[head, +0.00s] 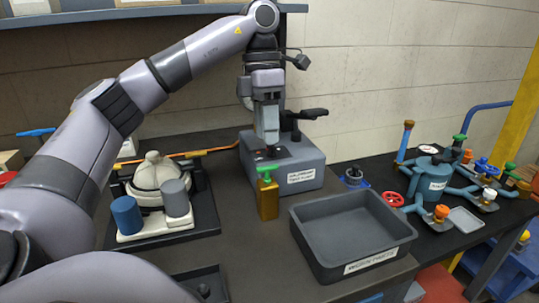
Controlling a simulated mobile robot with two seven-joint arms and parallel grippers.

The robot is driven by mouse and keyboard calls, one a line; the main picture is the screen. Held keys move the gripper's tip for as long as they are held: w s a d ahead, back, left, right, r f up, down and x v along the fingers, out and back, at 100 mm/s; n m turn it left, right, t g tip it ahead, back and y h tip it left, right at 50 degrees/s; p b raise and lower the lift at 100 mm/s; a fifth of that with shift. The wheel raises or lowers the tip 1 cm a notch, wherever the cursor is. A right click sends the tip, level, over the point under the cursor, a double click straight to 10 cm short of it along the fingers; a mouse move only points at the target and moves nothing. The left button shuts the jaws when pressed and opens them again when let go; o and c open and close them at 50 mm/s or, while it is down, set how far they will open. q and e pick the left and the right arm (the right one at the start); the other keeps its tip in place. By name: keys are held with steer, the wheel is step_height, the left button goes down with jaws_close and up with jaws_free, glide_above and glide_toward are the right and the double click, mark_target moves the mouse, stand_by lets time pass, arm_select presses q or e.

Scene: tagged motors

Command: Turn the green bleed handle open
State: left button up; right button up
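A green T-shaped handle (266,170) sits on top of an upright brass-coloured body (268,200), on the dark bench in front of a labelled grey pump block. Other green handles show on the blue pipe assembly at the right: one at its back (459,138) and one farther right (510,167). My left gripper (269,146) points down over the pump block, behind and above the brass body's green handle in the picture. No contact with that handle shows. Its fingers are small and seen edge-on, so I cannot tell their opening. My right gripper is out of view.
The pump block (300,176) has a black lever. A grey tray (350,268) stands front right of the brass body. A white domed unit with blue and grey cylinders (127,215) stands left. The blue pipe assembly (433,185) carries several valves, including a red handwheel (393,199).

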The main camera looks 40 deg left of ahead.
mark_target(267, 174)
arm_select(q)
steer(key=f, duration=0.2)
steer(key=f+b, duration=0.1)
steer(key=d+f, duration=0.1)
steer(key=f, duration=0.1)
steer(key=shift+s+f, duration=0.3)
steer(key=shift+s, duration=0.05)
steer(key=shift+d+f, duration=0.15)
steer(key=shift+f, duration=0.45)
jaws_close()
